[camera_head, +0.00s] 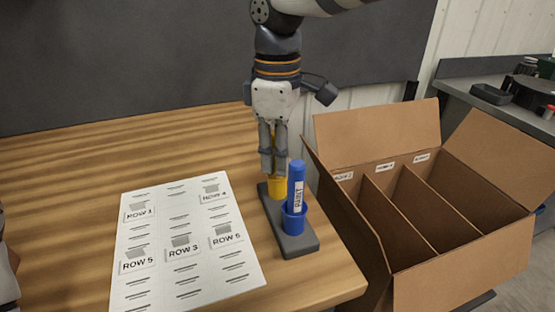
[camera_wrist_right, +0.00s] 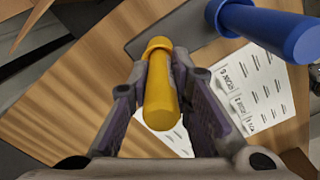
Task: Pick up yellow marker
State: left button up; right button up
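The yellow marker (camera_wrist_right: 160,105) stands upright in a yellow cup (camera_head: 277,188) on a dark grey holder (camera_head: 301,245). In the head view the fingers hide most of the marker. My right gripper (camera_head: 273,165) comes down over it from above. In the right wrist view the gripper's fingertips (camera_wrist_right: 160,68) lie against the marker on both sides, and its near end sticks out between the fingers. The marker still appears seated in its cup. Only a piece of my left arm shows at the left edge of the head view; its fingers are not seen.
A blue marker (camera_head: 297,178) stands in a blue cup (camera_head: 294,222) close beside my right gripper. A printed sheet (camera_head: 186,282) with row labels lies left of the holder on the wooden table (camera_head: 65,170). An open cardboard box (camera_head: 455,275) with dividers stands at the right.

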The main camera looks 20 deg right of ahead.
grip_shut()
